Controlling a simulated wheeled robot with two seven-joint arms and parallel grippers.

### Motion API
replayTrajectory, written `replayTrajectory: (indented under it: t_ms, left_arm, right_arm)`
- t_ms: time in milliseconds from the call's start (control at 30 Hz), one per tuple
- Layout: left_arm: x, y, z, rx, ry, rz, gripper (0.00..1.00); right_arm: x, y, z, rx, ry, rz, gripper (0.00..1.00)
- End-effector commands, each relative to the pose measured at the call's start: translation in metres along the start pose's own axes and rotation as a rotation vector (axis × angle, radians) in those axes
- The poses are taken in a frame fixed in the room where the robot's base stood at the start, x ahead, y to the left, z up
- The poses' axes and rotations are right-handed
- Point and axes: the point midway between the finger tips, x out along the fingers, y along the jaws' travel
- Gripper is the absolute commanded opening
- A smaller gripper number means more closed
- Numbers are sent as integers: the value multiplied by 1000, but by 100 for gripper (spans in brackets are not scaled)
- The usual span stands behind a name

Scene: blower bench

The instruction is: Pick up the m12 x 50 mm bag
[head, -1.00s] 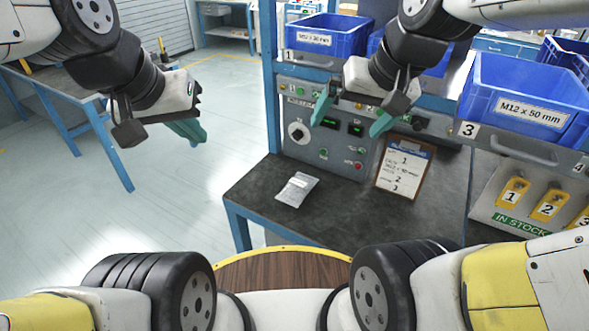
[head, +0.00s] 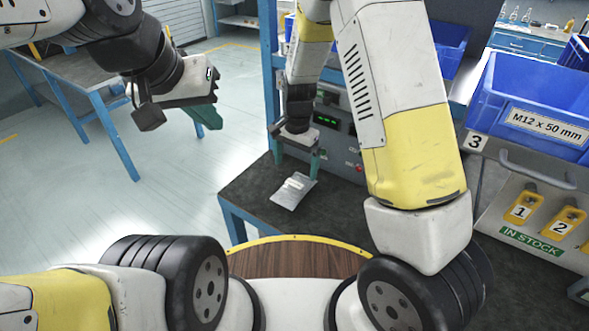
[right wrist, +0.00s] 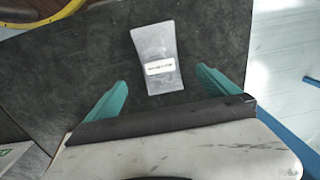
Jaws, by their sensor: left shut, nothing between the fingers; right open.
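A small clear-grey bag (head: 292,190) with a white label lies flat on the dark bench top; its label is too small to read. It also shows in the right wrist view (right wrist: 157,57), just beyond the fingertips. My right gripper (head: 296,160) is open and empty above the bench, at the bag's far side. Its two green fingers show in the right wrist view (right wrist: 162,82), spread wider than the bag. My left gripper (head: 212,117) is shut and empty, held over the floor at the left, well away from the bag.
A blue bin (head: 535,105) labelled M12 x 50 mm stands on the shelf at right, beside a number 3 tag. Yellow numbered tags (head: 522,207) hang below it. A control panel (head: 335,115) stands behind the bench. The bench top (head: 250,190) around the bag is clear.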

Motion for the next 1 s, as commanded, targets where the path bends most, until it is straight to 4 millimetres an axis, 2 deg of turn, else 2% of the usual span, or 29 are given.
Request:
replayTrajectory:
  t_ms: [33,467,700,1000]
  left_arm:
    - [0,0,0,0,0,0,0]
    - [0,0,0,0,0,0,0]
    - [0,0,0,0,0,0,0]
    - [0,0,0,0,0,0,0]
  right_arm:
    - [9,-1,0,7,2,14,99]
    - [56,-2,1,20,4,30,99]
    - [90,0,1,20,4,29,99]
    - [96,0,1,20,6,27,99]
